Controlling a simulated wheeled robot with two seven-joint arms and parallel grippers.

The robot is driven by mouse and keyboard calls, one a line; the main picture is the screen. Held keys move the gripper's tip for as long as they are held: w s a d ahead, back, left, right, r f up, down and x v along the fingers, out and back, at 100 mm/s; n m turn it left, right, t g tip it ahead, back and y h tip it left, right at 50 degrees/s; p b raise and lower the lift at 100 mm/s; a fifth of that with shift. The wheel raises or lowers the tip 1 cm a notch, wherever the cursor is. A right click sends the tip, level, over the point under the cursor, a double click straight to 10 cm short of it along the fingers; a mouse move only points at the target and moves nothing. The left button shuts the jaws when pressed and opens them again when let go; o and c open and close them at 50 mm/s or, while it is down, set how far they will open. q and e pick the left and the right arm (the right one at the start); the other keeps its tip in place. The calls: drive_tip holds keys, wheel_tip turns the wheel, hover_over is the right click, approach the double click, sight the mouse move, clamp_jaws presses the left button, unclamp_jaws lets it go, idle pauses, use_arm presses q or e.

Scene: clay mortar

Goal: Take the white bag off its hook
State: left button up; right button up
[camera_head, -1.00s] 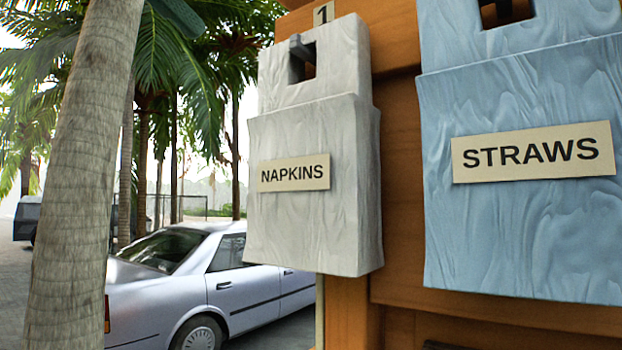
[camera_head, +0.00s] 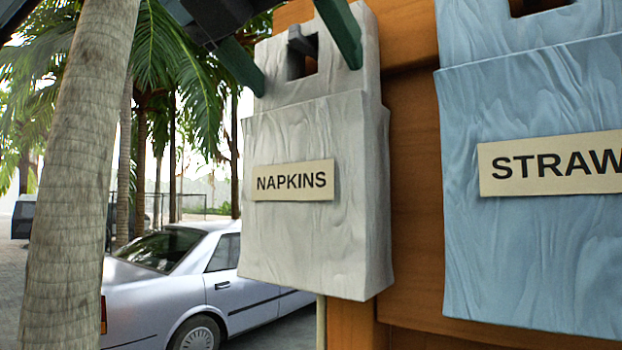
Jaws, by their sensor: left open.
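The white bag (camera_head: 318,225), labelled NAPKINS, hangs upright against the orange-brown wooden board. I cannot tell whether either finger touches the bag. My right gripper is not in view.
A blue bag (camera_head: 535,240) labelled STRAWS hangs close by on the right, cut off by the picture edge. The wooden board (camera_head: 412,200) shows between the bags. A palm trunk (camera_head: 85,170) and a parked silver car (camera_head: 180,285) are at left behind.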

use_arm(q)
drive_tip(key=x, duration=0.2)
drive_tip(key=shift+w+d+f, duration=0.1)
drive_tip(key=shift+w, duration=0.3)
drive_tip(key=shift+w+d+f, duration=0.1)
drive_tip(key=shift+d, duration=0.05)
drive_tip(key=c, duration=1.1)
drive_tip(key=shift+o, duration=0.2)
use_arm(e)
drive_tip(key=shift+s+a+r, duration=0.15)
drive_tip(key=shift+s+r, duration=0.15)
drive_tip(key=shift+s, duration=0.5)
